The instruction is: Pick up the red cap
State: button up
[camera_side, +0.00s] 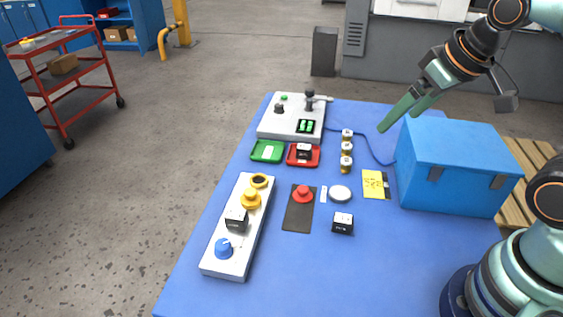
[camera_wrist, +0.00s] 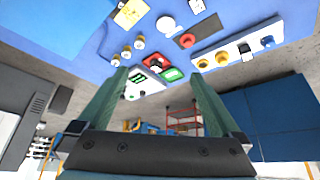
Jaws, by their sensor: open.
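The red cap (camera_side: 302,194) sits on a dark flat plate (camera_side: 299,220) in the middle of the blue table. It also shows in the wrist view (camera_wrist: 187,40), upper right of centre. My gripper (camera_side: 397,121) is open and empty, raised above the back right of the table, well apart from the cap. In the wrist view the two green fingers of my gripper (camera_wrist: 157,72) stand wide apart, with nothing held between them.
A white block (camera_side: 223,264) with yellow parts and a blue knob stands left of the cap. A white disc (camera_side: 340,194) and a black-and-white cube (camera_side: 343,223) lie to its right. A large blue box (camera_side: 455,185) stands right. Green and red trays lie behind. The front table is clear.

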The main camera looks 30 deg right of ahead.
jog(key=c, duration=0.5)
jog(key=shift+o, duration=0.2)
jog(key=n+g, duration=0.6)
jog(key=n, duration=0.5)
send_over(304, 189)
notch_tip(304, 189, down, 13)
notch_tip(304, 189, down, 11)
jog(key=shift+f, duration=0.2)
